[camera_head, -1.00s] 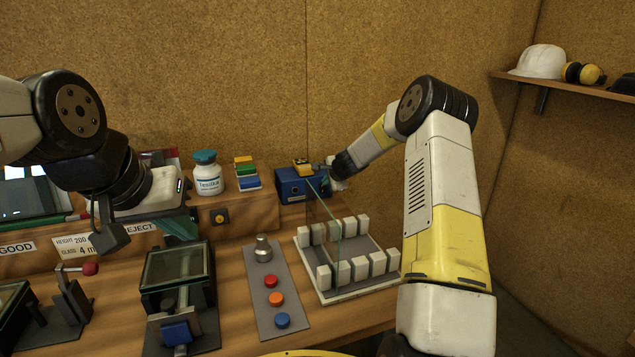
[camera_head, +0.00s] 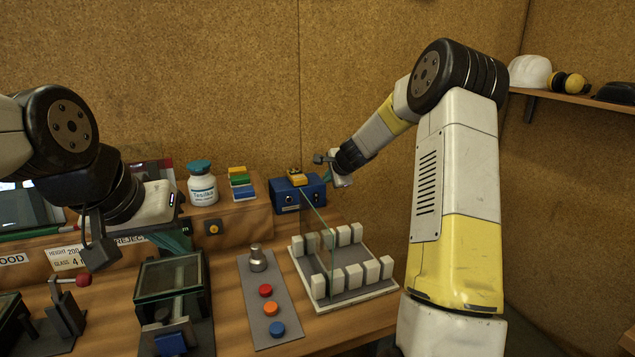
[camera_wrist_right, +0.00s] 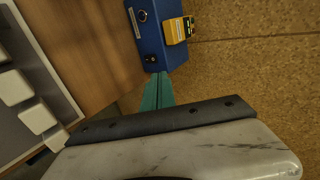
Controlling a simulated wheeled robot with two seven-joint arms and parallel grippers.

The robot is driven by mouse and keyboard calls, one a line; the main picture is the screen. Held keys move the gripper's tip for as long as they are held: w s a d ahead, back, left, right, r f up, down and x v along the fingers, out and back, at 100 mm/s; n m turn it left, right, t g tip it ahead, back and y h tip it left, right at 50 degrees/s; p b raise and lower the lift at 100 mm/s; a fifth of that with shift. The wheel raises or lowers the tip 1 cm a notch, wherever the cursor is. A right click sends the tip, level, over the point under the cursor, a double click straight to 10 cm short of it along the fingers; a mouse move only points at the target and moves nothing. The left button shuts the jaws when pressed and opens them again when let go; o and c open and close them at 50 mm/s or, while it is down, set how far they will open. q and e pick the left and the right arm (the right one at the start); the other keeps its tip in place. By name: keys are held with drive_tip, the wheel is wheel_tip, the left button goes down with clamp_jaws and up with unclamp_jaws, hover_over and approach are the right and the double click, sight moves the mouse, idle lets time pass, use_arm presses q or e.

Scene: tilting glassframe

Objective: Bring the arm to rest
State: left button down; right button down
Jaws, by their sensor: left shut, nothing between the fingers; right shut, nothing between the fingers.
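My right arm reaches in from the right, with its gripper (camera_head: 328,175) raised beside the blue box (camera_head: 297,193). In the right wrist view its teal fingers (camera_wrist_right: 157,92) are together and empty, pointing toward the blue box (camera_wrist_right: 158,38). My left gripper (camera_head: 177,241) is shut and empty above the back of the dark glass-topped frame (camera_head: 170,276). A clear glass pane (camera_head: 318,240) stands on edge in the white-block rack (camera_head: 350,297), apart from both grippers.
A panel (camera_head: 262,318) with a metal knob and red, orange and blue buttons lies between frame and rack. A white bottle (camera_head: 202,188) and coloured blocks (camera_head: 241,184) stand on the raised shelf. A red-knobbed clamp (camera_head: 68,305) is at left. A cork wall closes the back.

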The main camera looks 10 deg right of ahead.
drive_tip(key=s+a+r+n+g+y, duration=0.1)
drive_tip(key=s+a+r+n, duration=0.25)
drive_tip(key=s+r, duration=0.45)
drive_tip(key=s+a+r+n+y, duration=0.1)
drive_tip(key=s+a+r+n, duration=0.2)
drive_tip(key=s+r+n, duration=0.5)
drive_tip(key=s+d+f+n+g+h, duration=0.1)
drive_tip(key=s+n, duration=0.1)
drive_tip(key=s, duration=1.3)
drive_tip(key=s+d+f+n+g, duration=0.1)
drive_tip(key=s+f+n, duration=0.1)
drive_tip(key=s, duration=1.3)
drive_tip(key=shift+s+d+f+n+g+h, duration=0.15)
drive_tip(key=shift+s+f+n+g+h, duration=0.1)
drive_tip(key=shift+n+g+h, duration=0.2)
